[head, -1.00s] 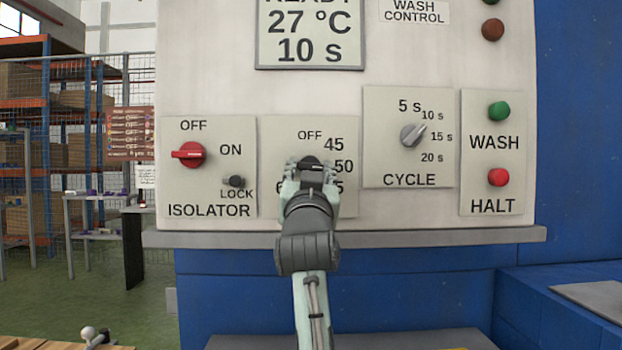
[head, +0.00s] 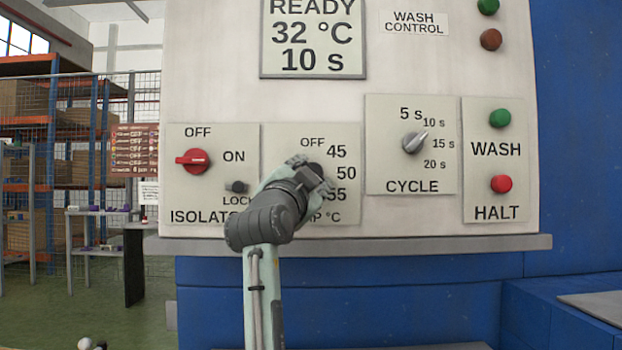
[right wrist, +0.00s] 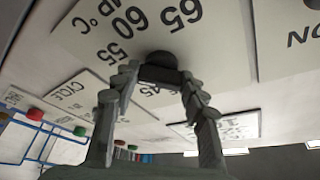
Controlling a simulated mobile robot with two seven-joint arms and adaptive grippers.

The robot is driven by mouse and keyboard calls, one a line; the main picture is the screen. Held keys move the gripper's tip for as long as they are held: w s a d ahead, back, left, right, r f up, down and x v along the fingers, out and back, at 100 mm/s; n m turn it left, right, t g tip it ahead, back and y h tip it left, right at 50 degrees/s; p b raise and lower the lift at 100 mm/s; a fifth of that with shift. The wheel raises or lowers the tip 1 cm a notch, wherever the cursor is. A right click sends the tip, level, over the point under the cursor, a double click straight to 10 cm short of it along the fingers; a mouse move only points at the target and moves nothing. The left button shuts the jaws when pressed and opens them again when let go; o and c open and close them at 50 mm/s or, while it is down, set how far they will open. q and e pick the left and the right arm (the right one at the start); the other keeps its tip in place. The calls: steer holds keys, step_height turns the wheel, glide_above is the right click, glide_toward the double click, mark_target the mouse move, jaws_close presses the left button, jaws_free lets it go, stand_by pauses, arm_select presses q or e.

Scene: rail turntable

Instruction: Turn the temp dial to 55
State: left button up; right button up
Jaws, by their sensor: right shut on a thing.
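The temp dial (head: 316,169) is a dark knob on a pale plate (head: 349,214) marked OFF, 45, 50 and 55 in the head view. My right gripper (head: 308,175) covers much of the dial and plate and is shut on the dial. In the right wrist view the dark dial (right wrist: 161,58) sits between my fingertips, with 55, 60 and 65 printed around it. I cannot tell which mark its pointer faces. The display (head: 313,38) reads READY, 32 °C, 10 s. My left gripper is not in view.
Left of the dial are the red isolator switch (head: 194,161) and lock knob (head: 237,187). Right are the cycle knob (head: 413,143), green wash button (head: 500,118) and red halt button (head: 501,184). A grey ledge (head: 400,246) runs below the panel.

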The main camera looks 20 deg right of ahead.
stand_by(0.5)
steer(key=o, duration=1.2)
steer(key=shift+c, duration=0.2)
steer(key=shift+s, duration=0.1)
steer(key=v, duration=1.2)
steer(key=shift+a, duration=0.1)
